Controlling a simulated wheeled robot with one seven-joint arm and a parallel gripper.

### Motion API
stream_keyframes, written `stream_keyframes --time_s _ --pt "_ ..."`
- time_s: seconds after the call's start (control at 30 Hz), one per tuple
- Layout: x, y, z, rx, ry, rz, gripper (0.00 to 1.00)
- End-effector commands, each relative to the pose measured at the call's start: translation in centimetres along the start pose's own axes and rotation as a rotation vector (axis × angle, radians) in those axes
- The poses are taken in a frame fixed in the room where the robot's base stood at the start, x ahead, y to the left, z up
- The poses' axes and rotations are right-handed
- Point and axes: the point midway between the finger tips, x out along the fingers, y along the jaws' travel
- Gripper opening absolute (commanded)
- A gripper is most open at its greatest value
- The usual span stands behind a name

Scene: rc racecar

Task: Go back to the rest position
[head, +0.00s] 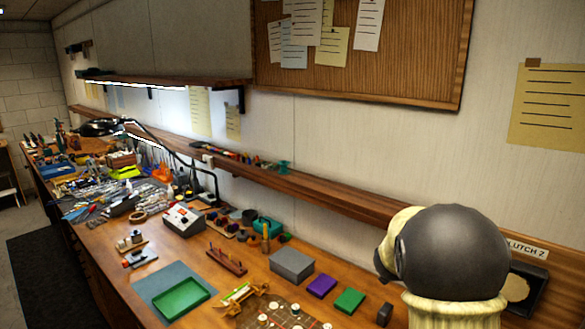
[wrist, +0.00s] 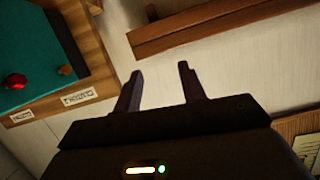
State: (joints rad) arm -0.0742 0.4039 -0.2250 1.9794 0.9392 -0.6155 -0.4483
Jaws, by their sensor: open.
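My gripper (wrist: 160,75) shows in the wrist view with its two dark fingers apart and nothing between them. Beyond the fingers is a pale wall, and no object touches them. In the head view, a rounded dark grey and cream part of my own arm (head: 455,250) fills the lower right. My fingers cannot be seen in the head view.
A long wooden workbench (head: 115,290) runs along the wall. A green tray (head: 182,298) lies on a grey mat, with a grey box (head: 292,264), a purple block (head: 321,286) and a green block (head: 349,300) to its right. A wooden shelf (head: 330,195) and corkboard (head: 420,50) are on the wall.

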Motion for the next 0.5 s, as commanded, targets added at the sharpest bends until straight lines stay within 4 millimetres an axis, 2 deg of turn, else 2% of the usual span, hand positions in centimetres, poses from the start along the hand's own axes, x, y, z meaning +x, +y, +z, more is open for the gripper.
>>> stream_keyframes --time_s 0.1,0.27,0.37,0.5 --pt "-3.0 -1.5 3.3 -0.052 -0.145 -0.138 0.41" --pt "-8.2 -2.3 8.4 -0.146 -0.357 -0.292 0.41" --pt "-11.8 -1.9 11.6 -0.216 -0.491 -0.361 0.41" --pt "-16.9 -0.2 15.5 -0.326 -0.667 -0.424 0.41"
